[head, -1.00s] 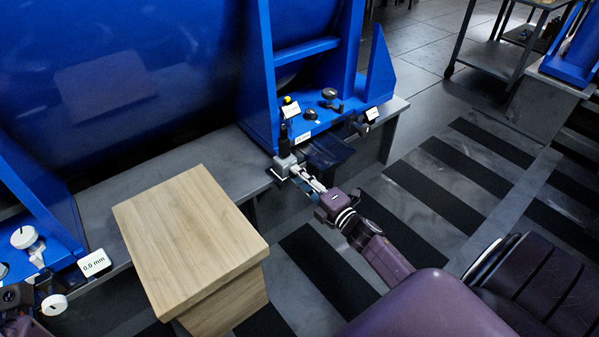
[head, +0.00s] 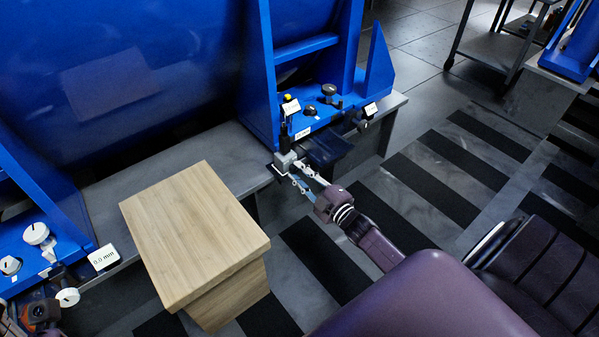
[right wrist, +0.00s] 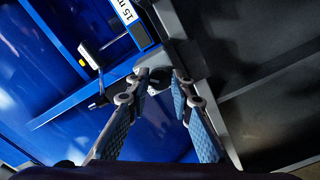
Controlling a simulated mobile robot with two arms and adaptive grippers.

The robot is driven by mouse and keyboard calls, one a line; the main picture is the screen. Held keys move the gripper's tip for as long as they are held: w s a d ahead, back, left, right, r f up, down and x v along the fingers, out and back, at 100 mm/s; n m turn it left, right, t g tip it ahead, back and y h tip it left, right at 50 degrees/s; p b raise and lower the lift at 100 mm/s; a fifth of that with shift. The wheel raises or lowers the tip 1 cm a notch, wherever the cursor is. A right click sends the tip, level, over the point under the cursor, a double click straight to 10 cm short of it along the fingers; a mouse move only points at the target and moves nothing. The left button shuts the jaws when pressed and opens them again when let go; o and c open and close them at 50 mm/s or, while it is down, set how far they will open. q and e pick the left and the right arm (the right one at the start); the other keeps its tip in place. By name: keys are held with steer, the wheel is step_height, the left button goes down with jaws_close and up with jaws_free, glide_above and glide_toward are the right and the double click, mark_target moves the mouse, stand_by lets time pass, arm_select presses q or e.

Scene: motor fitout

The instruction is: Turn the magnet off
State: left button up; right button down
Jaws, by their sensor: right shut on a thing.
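A small grey block (head: 284,164), which looks like the magnet base, sits at the bench edge by the blue motor foot, with a dark upright post (head: 284,136) on it. My right gripper (head: 296,171) reaches it from the lower right. The on/off marking cannot be read. My left gripper (head: 38,318) is partly in view at the lower left corner, near a white round dial (head: 67,297); its jaws are unclear.
A wooden block (head: 195,232) stands left of my right arm. The blue motor (head: 130,75) fills the back left. A white label reading 0.0 mm (head: 104,257) and white dials (head: 36,233) are at the left foot. Striped floor lies open to the right.

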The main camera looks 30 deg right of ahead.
steer(key=shift+f, duration=0.1)
stand_by(0.3)
steer(key=c, duration=1.7)
jaws_free()
steer(key=shift+s, duration=0.1)
steer(key=s, duration=0.8)
steer(key=s+d, duration=0.1)
steer(key=s, duration=0.2)
steer(key=shift+s, duration=0.4)
